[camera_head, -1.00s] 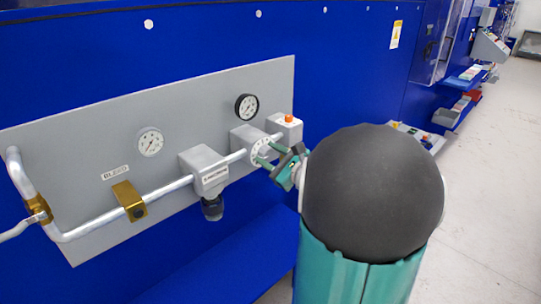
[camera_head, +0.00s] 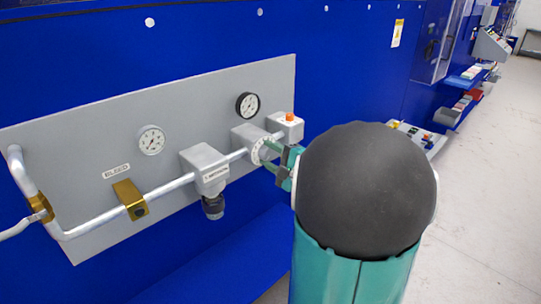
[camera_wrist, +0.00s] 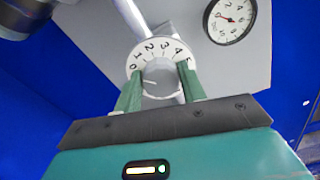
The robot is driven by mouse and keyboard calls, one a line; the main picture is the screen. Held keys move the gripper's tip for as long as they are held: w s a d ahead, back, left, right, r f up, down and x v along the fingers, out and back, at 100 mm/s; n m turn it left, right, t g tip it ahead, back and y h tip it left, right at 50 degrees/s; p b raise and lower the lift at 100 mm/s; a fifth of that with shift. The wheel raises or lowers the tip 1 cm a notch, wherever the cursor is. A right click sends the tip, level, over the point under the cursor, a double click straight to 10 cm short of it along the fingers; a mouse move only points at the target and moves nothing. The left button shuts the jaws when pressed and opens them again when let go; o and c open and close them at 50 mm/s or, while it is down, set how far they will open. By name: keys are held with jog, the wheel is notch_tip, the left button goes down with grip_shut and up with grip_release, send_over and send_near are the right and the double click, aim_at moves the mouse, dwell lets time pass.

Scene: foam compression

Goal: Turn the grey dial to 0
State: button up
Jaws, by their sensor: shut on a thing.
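The grey dial (camera_wrist: 160,76) is a round knob set in a white scale ring (camera_wrist: 150,50) numbered from 0 at left over the top to 5 at right. A short pale mark shows on the knob's left part; I cannot tell its exact reading. My gripper (camera_wrist: 160,88) has its two green fingers on either side of the knob, shut on it.
A grey panel (camera_head: 90,120) on the blue wall carries a silver pipe (camera_head: 95,222), two gauges (camera_head: 151,140) (camera_head: 247,106), a boxed valve (camera_head: 205,168) and an orange button (camera_head: 290,117) just above the dial. Open floor (camera_head: 480,200) lies at the right.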

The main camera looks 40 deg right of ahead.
jog(key=shift+n, duration=0.3)
jog(key=o, duration=1)
jog(key=shift+c, duration=0.2)
jog(key=shift+s, duration=0.1)
jog(key=s, duration=1.3)
jog(key=shift+s+d, duration=0.2)
jog(key=shift+s, duration=0.15)
jog(key=shift+a, duration=0.1)
